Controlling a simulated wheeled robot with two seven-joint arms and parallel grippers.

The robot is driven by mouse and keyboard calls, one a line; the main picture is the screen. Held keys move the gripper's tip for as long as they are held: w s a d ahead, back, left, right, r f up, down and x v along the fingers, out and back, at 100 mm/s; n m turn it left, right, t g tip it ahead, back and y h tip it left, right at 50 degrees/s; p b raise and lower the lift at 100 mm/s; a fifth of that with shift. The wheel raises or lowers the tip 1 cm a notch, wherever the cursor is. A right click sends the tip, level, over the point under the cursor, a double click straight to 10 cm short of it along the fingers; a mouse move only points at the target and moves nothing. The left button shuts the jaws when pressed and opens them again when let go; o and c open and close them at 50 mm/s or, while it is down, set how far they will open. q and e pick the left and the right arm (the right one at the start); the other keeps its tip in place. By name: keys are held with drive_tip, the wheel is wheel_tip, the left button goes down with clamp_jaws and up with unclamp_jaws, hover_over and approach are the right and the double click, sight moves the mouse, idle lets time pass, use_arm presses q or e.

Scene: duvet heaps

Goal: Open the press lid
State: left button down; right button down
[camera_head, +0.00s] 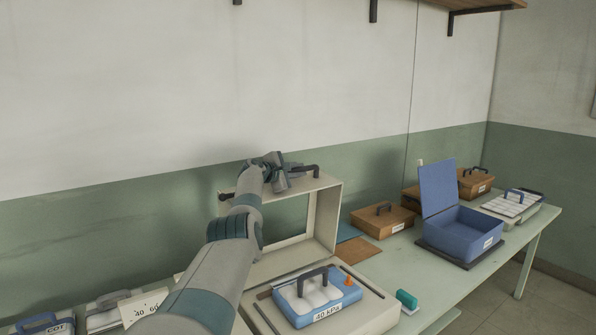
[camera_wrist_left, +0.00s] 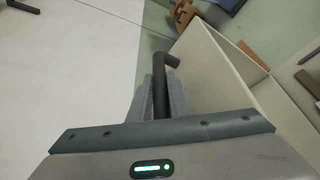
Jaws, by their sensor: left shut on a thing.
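The press (camera_head: 385,312) is a cream box on the green table. Its cream lid (camera_head: 331,208) stands raised at the back, roughly upright, with its hollow inner side facing forward. The lid also shows in the wrist view (camera_wrist_left: 217,62). A dark bar handle (camera_head: 306,170) runs along the lid's top edge. My left gripper (camera_head: 279,170) is shut on this handle; in the wrist view the gripper (camera_wrist_left: 160,98) has the dark handle (camera_wrist_left: 171,61) between its fingers. My forearm hides the left part of the press. My right gripper is not in view.
A blue labelled tray with white pads (camera_head: 322,297) and a dark handle sits in the press base. To the right are a wooden box (camera_head: 382,220), an open blue box (camera_head: 462,232), and a green-and-white block (camera_head: 407,301). More labelled trays stand front left. Shelf brackets (camera_head: 373,10) hang above.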

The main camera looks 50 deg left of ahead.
use_arm(q)
drive_tip(key=shift+f, duration=0.1)
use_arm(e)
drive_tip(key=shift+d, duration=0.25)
use_arm(q)
drive_tip(key=c, duration=1.6)
unclamp_jaws()
drive_tip(key=shift+d, duration=0.1)
drive_tip(key=shift+c, duration=0.2)
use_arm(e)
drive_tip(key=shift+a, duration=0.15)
